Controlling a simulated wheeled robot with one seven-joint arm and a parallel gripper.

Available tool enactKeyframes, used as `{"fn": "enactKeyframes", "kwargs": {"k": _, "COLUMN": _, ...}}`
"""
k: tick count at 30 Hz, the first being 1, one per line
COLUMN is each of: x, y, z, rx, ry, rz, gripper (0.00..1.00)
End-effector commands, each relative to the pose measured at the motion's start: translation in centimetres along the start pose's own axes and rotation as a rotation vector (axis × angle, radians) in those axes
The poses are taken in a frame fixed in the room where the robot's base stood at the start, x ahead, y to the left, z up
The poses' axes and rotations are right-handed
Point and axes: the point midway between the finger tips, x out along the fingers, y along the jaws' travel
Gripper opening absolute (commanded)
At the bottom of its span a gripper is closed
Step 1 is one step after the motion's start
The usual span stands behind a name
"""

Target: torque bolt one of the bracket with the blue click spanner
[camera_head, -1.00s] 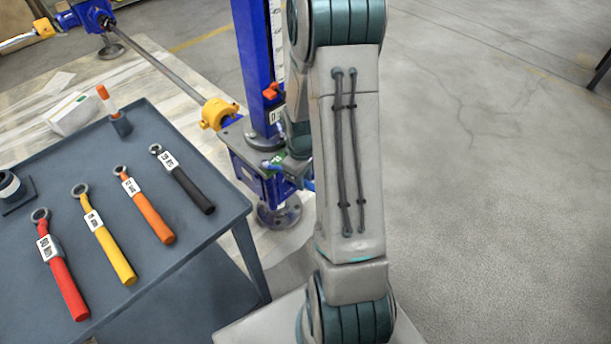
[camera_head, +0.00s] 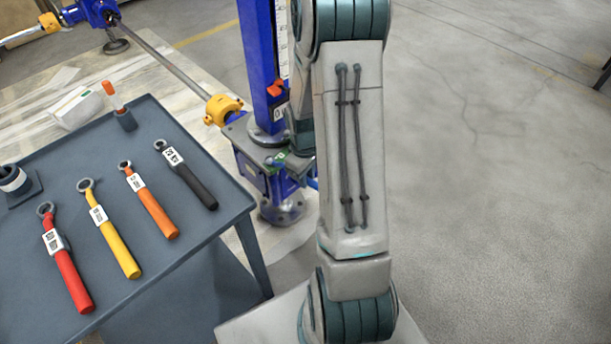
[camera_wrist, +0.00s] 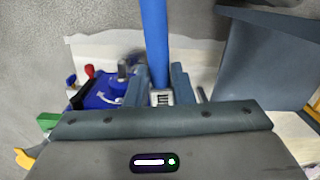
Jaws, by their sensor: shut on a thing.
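The blue click spanner (camera_wrist: 155,38) is held between the two fingers of my gripper (camera_wrist: 161,76) in the wrist view. Its handle runs up out of the picture, and a white label shows between the fingers. Its head is hidden below my gripper body. The blue jack housing (camera_wrist: 103,92) lies just left of the fingers, with a grey bolt-like post (camera_wrist: 124,66) and a red knob on it. In the head view the jack base (camera_head: 262,168) stands beside my arm, which hides my gripper. I cannot make out the bracket's bolt one.
A grey cart (camera_head: 150,250) at left carries red (camera_head: 68,272), yellow (camera_head: 118,247), orange (camera_head: 152,208) and black (camera_head: 192,180) spanners. A shaft (camera_head: 165,60) runs from a yellow coupling (camera_head: 222,108) to another jack. Floor at right is clear.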

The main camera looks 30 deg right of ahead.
Motion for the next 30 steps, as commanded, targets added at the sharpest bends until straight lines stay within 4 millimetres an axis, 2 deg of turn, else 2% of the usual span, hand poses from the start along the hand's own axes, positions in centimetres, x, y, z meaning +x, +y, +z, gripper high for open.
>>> {"fn": "enactKeyframes", "kwargs": {"k": 8, "x": -0.2, "y": 0.0, "z": 0.0, "rx": 0.0, "ry": 0.001, "rz": 0.001, "gripper": 0.0}}
{"fn": "enactKeyframes", "kwargs": {"k": 18, "x": -1.8, "y": 0.0, "z": 0.1, "rx": 0.0, "ry": 0.0, "rz": 0.0, "gripper": 0.0}}
{"fn": "enactKeyframes", "kwargs": {"k": 30, "x": -1.9, "y": 0.0, "z": 0.3, "rx": 0.0, "ry": 0.0, "rz": 0.0, "gripper": 0.0}}
